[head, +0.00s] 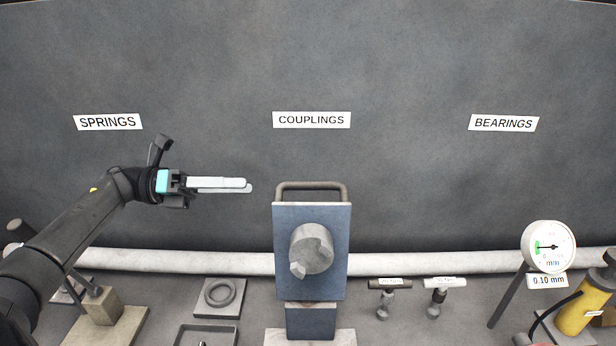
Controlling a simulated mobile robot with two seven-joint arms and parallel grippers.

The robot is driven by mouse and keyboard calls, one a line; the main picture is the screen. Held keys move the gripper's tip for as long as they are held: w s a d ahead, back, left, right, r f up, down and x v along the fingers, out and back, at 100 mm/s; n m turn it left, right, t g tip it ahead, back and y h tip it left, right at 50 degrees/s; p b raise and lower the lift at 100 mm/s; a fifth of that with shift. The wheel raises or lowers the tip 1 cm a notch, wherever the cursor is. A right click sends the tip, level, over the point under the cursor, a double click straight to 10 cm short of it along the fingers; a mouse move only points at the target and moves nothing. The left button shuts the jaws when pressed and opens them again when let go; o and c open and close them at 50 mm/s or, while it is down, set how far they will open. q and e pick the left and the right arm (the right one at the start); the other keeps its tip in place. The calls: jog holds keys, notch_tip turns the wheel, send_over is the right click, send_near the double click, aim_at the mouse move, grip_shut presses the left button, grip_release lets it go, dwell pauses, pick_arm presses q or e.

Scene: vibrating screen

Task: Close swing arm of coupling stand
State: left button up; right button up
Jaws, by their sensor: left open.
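The coupling stand (284,280) is a blue upright block on a pale base, in the middle of the head view below the COUPLINGS label. A grey round coupling piece (312,248) with a small lug at its lower left sits on its front face. A bent metal bar (311,186) rises at the top of the stand; I cannot tell whether it is the swing arm. My left gripper (250,187) is open and empty, left of the bar and apart from it, its fingers pointing right. My right gripper is not in view.
A ring on a plate (221,293) and a tray (207,336) lie left of the stand. Two T-handled tools (390,284) (445,283) stand to its right. A dial gauge (549,247) and a yellow cylinder (582,312) are at far right. A pale pipe (180,262) runs along the wall.

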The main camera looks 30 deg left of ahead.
pick_arm(q)
jog(key=p, duration=0.4)
send_near(339, 189)
jog(key=x, duration=0.4)
jog(key=shift+w+d+r, duration=0.1)
jog(key=shift+w, duration=0.25)
jog(key=shift+w+d, duration=0.25)
jog(key=shift+d, duration=0.15)
jog(key=c, duration=0.7)
grip_shut()
jog(key=shift+f, duration=0.25)
